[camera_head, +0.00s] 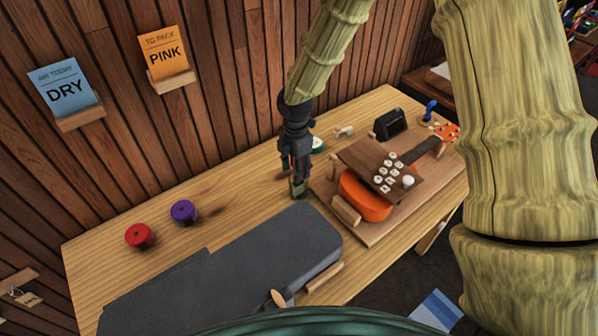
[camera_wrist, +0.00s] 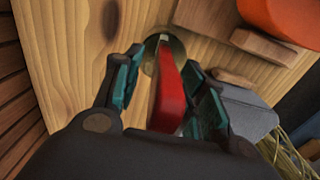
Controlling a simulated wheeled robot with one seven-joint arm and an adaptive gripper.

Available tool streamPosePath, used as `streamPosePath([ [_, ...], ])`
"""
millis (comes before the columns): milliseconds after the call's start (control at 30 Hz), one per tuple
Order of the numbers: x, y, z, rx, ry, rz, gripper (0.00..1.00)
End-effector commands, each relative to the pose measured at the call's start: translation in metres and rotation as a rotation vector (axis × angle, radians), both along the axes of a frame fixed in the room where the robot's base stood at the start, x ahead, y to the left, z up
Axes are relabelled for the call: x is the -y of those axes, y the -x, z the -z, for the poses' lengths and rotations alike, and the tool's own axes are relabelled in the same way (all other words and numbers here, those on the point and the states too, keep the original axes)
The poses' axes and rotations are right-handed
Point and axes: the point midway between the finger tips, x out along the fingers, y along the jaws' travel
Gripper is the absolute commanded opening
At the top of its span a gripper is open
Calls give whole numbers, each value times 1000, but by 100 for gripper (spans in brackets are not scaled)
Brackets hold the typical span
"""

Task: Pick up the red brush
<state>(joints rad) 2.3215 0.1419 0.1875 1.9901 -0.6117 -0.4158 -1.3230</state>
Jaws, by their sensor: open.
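The red brush (camera_wrist: 170,92) shows in the wrist view as a long red piece between the two fingers of my gripper (camera_wrist: 164,72). Its far end meets a round, olive-brown holder or opening (camera_wrist: 151,62) at the wooden table; I cannot tell which. The fingers are apart, one on each side of the brush, with visible space beside it. In the head view my gripper (camera_head: 297,170) points down over the table, left of the ukulele. The brush is hidden there by the gripper.
On the table (camera_head: 245,190) lie a dark grey case (camera_head: 220,260), a red spool-like item (camera_head: 138,235) and a purple one (camera_head: 183,212). An orange ukulele (camera_head: 365,198) rests on a wooden board at right, close to my gripper. The table's back left is mostly clear.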

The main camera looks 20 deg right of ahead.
Motion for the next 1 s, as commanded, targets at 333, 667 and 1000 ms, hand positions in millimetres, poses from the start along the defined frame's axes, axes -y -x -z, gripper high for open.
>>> streamPosePath([
  [333,0,0,0,0,0,1,1],
  [667,0,0,-1,0,0,1,0],
  [1000,0,-1,-30,2,-2,0,0],
])
